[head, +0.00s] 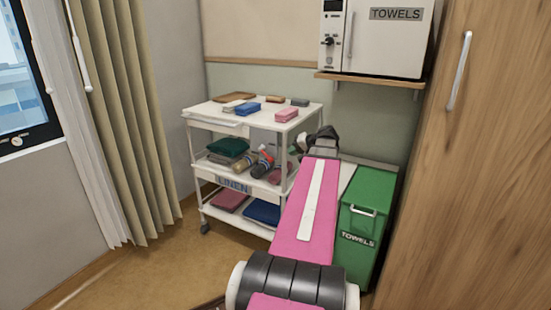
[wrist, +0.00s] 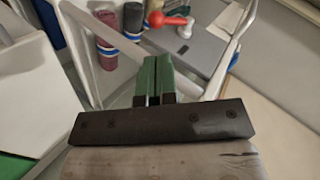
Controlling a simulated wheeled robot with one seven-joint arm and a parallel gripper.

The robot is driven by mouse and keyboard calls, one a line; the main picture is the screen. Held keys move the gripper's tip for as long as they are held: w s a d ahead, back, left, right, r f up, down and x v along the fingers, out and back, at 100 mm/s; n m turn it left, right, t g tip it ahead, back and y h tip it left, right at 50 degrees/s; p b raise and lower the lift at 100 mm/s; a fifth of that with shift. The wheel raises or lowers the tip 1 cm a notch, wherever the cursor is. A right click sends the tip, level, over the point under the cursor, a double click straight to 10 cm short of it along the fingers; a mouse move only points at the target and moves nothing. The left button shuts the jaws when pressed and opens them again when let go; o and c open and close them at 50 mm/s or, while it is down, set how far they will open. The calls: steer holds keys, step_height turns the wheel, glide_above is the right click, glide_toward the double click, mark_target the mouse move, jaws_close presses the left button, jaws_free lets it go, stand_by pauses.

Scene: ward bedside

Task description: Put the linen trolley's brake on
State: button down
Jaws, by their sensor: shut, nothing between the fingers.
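The white linen trolley (head: 232,183) stands against the wall in the head view, with a LINEN label on its middle shelf. A small red-ended lever (wrist: 168,20) on a pale round pivot shows at the top of the wrist view, on a grey surface. A red spot (head: 267,157) on the trolley's right side in the head view may be the same lever. My gripper (wrist: 152,60) has its green fingers shut and empty. It is beside the trolley's right end, its tips below the lever in the wrist view and apart from it. My arm hides part of the trolley's right side.
Folded cloths and rolled towels lie on the trolley's shelves. A green TOWELS bin (head: 369,215) stands to the right of my arm. A white TOWELS cabinet (head: 385,45) is above, and a wooden wardrobe (head: 480,170) is at right. Floor is clear at front left.

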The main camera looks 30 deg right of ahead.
step_height(320, 180, up, 2)
steer(key=m+h, duration=0.2)
steer(key=m, duration=0.1)
steer(key=m+h, duration=0.1)
steer(key=m, duration=0.2)
glide_toward(272, 159)
steer(key=shift+g, duration=0.4)
steer(key=x, duration=0.7)
steer(key=shift+w+d+r, duration=0.1)
steer(key=shift+w+d, duration=0.05)
steer(key=shift+w, duration=0.4)
steer(key=shift+f+t+y, duration=0.4)
steer(key=shift+f+t, duration=0.2)
steer(key=shift+t, duration=0.1)
steer(key=shift+w+a+f+m+t+y, duration=0.15)
steer(key=shift+w+f+t+y, duration=0.25)
steer(key=shift+t, duration=0.55)
steer(key=shift+w+a+f+m+t+y, duration=0.1)
steer(key=shift+w+a+f+t+y, duration=0.1)
steer(key=shift+f+t+y, duration=0.5)
steer(key=shift+w+a+f+m+t+y, duration=0.15)
steer(key=shift+w+f+t, duration=0.2)
steer(key=shift+t, duration=0.8)
steer(key=shift+s, duration=0.15)
